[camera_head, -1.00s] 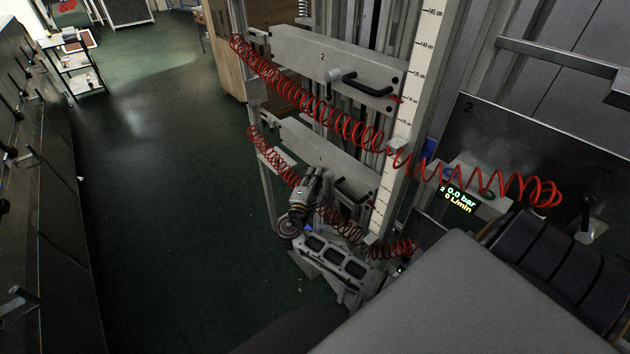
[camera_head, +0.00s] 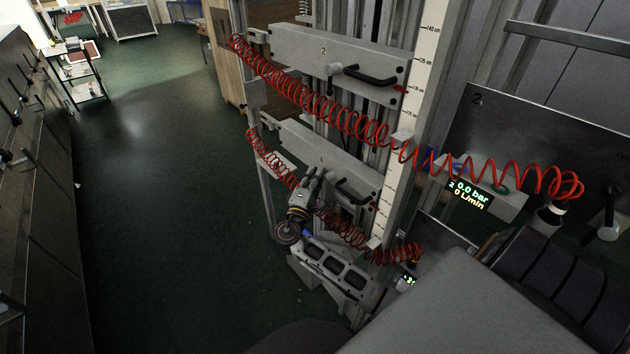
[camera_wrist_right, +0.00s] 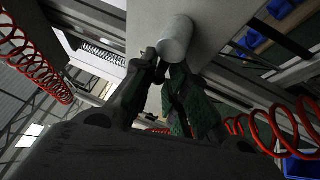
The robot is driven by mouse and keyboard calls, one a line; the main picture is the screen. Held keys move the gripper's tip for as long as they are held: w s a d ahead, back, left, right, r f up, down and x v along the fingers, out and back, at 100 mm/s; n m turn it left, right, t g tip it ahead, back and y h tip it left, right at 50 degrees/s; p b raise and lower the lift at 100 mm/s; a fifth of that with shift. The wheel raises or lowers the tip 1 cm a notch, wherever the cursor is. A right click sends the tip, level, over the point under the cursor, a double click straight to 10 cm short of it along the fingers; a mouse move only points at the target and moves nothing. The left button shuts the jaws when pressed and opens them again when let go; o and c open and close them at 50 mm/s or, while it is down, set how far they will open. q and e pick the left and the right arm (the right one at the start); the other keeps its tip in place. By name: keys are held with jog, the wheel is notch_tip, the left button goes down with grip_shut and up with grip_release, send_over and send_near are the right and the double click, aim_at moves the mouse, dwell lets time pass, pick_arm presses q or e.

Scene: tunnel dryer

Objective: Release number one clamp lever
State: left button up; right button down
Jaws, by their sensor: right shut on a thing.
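The lower grey plate (camera_head: 290,140) of the upright frame carries a black bar handle (camera_head: 352,194). My right gripper (camera_head: 318,174) is at this plate, left of the handle, and hides the clamp lever in the head view. In the right wrist view a pale grey round cylinder (camera_wrist_right: 175,38), which looks like the lever's hub, stands just beyond the fingertips. My right gripper (camera_wrist_right: 163,75) is shut there; the part between its fingers is mostly hidden. My left gripper is not in view.
The upper plate (camera_head: 295,47), marked 2, has its own silver-hubbed lever (camera_head: 333,69) and black handle (camera_head: 370,78). Red coiled hoses (camera_head: 300,95) hang across both plates, close to my right gripper. A scale strip (camera_head: 425,60) runs upright at the right. The green floor (camera_head: 160,200) at left is clear.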

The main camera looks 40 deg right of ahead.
jog(key=shift+r, duration=0.1)
jog(key=c, duration=1.6)
grip_release()
jog(key=shift+o, duration=0.3)
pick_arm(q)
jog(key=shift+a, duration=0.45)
pick_arm(e)
jog(key=v, duration=1.2)
